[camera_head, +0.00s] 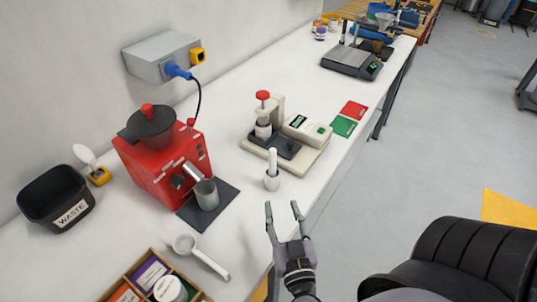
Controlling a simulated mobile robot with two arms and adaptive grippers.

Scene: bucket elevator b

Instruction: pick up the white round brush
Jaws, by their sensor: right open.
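The likely white round brush (272,171) stands upright on the white counter, with a white stick-like handle above a round, pale grey-white base. It is too small to tell whether that base is bristles or a holder. My right gripper (284,213) is in front of it, near the counter's front edge, its two fingers apart and pointing toward it. Nothing is between the fingers, and they appear apart from the brush. Another white rounded piece (84,155) sits by a yellow block at the far left. My left gripper is not in view.
The brush has a press-like device (289,133) behind it and a red grinder (165,155) with a metal cup (206,194) to its left. A black waste bin (55,198) is farther left.

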